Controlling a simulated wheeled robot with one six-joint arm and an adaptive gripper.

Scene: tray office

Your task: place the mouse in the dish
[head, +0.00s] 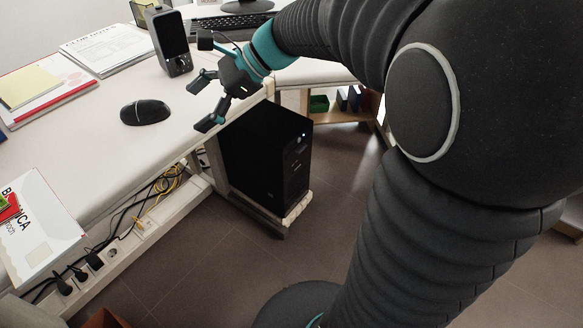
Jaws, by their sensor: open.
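The black mouse (145,112) lies on the white desk (110,150), left of my gripper. My gripper (204,103) is open and empty, with its dark fingers spread near the desk's right edge. Its fingertips point left and down, apart from the mouse. I cannot make out a dish in this view.
A dark speaker-like device (170,40) stands behind the mouse. A keyboard (232,25) is at the back. A black computer tower (268,155) stands below the desk edge. Desk around the mouse is clear.

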